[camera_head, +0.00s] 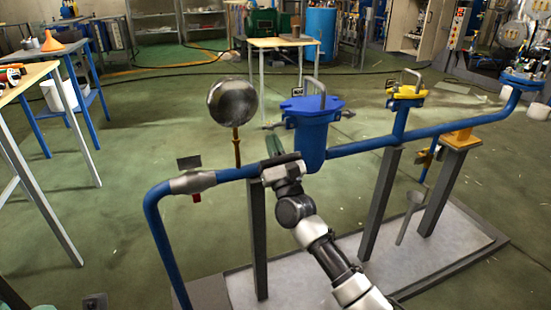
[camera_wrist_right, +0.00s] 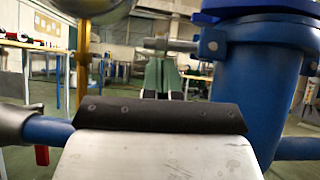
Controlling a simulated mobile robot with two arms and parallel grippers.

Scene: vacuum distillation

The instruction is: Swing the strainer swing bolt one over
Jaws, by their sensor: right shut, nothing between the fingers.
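The strainer (camera_head: 312,140) is a blue upright vessel with a blue lid (camera_head: 312,104) and a grey handle, set in the blue pipe. A grey swing bolt (camera_head: 272,126) sticks out roughly level from the left of its lid. It also shows in the wrist view (camera_wrist_right: 168,44), lying sideways beside the blue flange lug. My right gripper (camera_head: 268,148) is just left of the strainer body, below the bolt. In the wrist view its greenish fingers (camera_wrist_right: 161,78) are together and empty, with their tips close to the bolt; I cannot tell whether they touch it. My left gripper is not in view.
A round gauge (camera_head: 232,102) stands left of the gripper. The blue pipe (camera_head: 350,147) runs right to a yellow-capped fitting (camera_head: 407,94). Grey posts (camera_head: 382,200) stand on a pale base slab (camera_head: 430,260). Open green floor lies beyond the pipe.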

